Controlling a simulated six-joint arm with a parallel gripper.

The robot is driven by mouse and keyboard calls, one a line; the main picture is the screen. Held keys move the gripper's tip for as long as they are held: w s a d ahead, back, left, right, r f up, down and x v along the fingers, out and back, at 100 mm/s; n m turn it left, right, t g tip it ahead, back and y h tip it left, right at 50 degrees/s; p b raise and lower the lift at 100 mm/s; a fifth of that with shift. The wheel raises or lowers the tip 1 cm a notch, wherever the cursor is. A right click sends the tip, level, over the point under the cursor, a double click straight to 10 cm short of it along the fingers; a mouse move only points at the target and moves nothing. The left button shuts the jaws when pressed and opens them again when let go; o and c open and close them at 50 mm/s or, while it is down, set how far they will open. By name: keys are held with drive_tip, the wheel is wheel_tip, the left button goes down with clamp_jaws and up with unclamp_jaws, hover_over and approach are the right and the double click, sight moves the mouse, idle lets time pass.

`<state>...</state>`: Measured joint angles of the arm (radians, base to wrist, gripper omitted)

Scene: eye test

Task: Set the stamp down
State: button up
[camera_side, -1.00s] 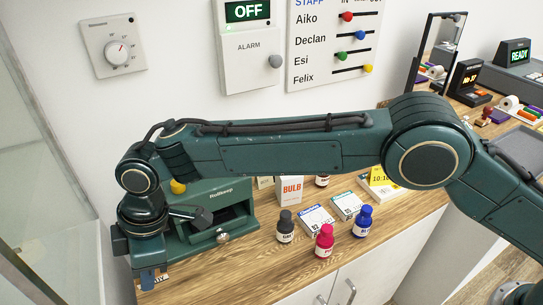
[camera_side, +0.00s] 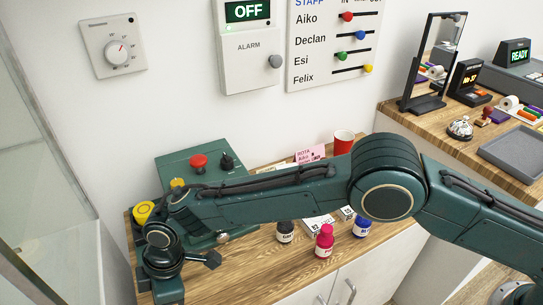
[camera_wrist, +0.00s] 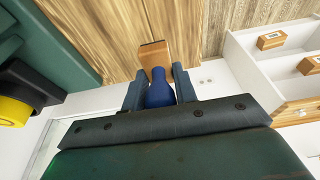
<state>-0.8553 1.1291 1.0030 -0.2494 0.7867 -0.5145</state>
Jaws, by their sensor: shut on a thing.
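The stamp, with a blue handle (camera_wrist: 160,90) and a wooden base (camera_wrist: 154,52), shows in the wrist view. My gripper (camera_wrist: 159,84) is shut on the handle, one finger on each side. The base points away from the gripper, in front of the wooden counter (camera_wrist: 207,30). I cannot tell whether the base touches the counter. In the side view my gripper is low at the left, near the counter's front left corner, its fingertips cut off or hidden by the frame's bottom edge. The held stamp does not show there.
A green machine (camera_side: 180,158) with a red button (camera_side: 199,161) stands behind my arm. A yellow round button (camera_side: 143,212) is close to my wrist. Black (camera_side: 285,232), pink (camera_side: 324,241) and blue (camera_side: 362,226) bottles stand further right.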

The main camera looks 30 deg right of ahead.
drive_tip(key=shift+f, duration=1.85)
drive_tip(key=shift+f, duration=0.1)
drive_tip(key=o, duration=1)
drive_tip(key=shift+c, duration=0.2)
drive_tip(key=v, duration=1.2)
